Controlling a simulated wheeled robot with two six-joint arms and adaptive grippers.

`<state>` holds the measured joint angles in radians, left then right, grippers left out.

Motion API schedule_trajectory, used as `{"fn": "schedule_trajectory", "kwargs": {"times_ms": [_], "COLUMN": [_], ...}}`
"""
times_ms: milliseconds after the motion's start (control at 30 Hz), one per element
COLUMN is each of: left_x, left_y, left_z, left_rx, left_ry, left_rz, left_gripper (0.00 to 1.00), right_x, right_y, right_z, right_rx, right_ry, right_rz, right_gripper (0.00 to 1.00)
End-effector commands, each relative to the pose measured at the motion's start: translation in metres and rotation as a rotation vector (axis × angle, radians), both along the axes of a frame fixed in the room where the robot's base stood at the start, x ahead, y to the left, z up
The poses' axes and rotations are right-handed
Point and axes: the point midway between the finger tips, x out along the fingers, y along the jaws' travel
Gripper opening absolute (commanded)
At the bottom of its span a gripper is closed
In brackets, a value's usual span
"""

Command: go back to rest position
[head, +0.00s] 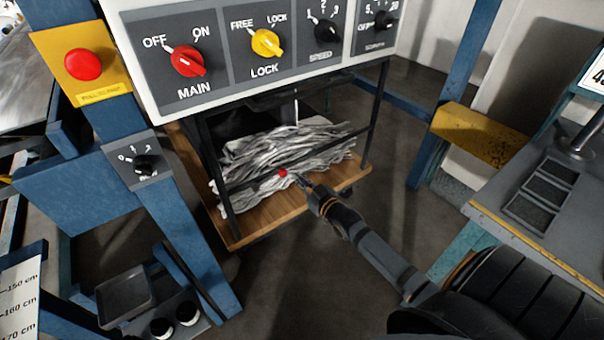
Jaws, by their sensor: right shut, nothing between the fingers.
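My right gripper (299,180) reaches in from the lower right. It is shut and empty, in front of the grey heap of strips or rolls (285,150). A small red round thing (283,173) shows right at its fingertips; I cannot tell whether they touch. The heap lies on a wooden board (236,229) inside a dark metal frame under the control panel. My left gripper is not in view.
The white control panel (230,95) has a red MAIN knob (188,61) and a yellow LOCK knob (266,43). A red button (83,64) sits on a blue post at left. A grey bench (545,220) stands at right. Bare floor (285,270) lies in front.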

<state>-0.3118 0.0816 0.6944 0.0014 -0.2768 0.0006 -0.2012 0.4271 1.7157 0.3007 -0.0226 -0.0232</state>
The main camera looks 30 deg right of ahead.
Motion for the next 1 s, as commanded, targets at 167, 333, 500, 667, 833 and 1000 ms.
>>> {"fn": "schedule_trajectory", "kwargs": {"times_ms": [167, 333, 500, 667, 833, 1000], "left_x": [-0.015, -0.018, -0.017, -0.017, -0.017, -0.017], "left_y": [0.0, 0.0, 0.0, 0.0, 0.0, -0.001], "left_z": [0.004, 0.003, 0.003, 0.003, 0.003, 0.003], "left_rx": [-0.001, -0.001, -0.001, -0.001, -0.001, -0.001], "left_ry": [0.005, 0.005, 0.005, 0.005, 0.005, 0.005], "left_rz": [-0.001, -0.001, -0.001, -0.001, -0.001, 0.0], "left_gripper": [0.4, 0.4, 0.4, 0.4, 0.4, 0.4], "right_x": [-0.007, -0.008, -0.008, -0.008, -0.012, -0.047], "right_y": [0.0, 0.0, 0.0, 0.0, -0.005, -0.026], "right_z": [0.001, 0.0, 0.0, 0.0, -0.019, -0.129], "right_rx": [-0.001, 0.0, 0.0, -0.001, 0.0, -0.004], "right_ry": [0.001, 0.0, 0.0, 0.0, 0.038, 0.258], "right_rz": [0.001, 0.001, 0.001, 0.001, -0.014, -0.09], "right_gripper": [0.0, 0.0, 0.0, 0.0, 0.0, 0.0]}}
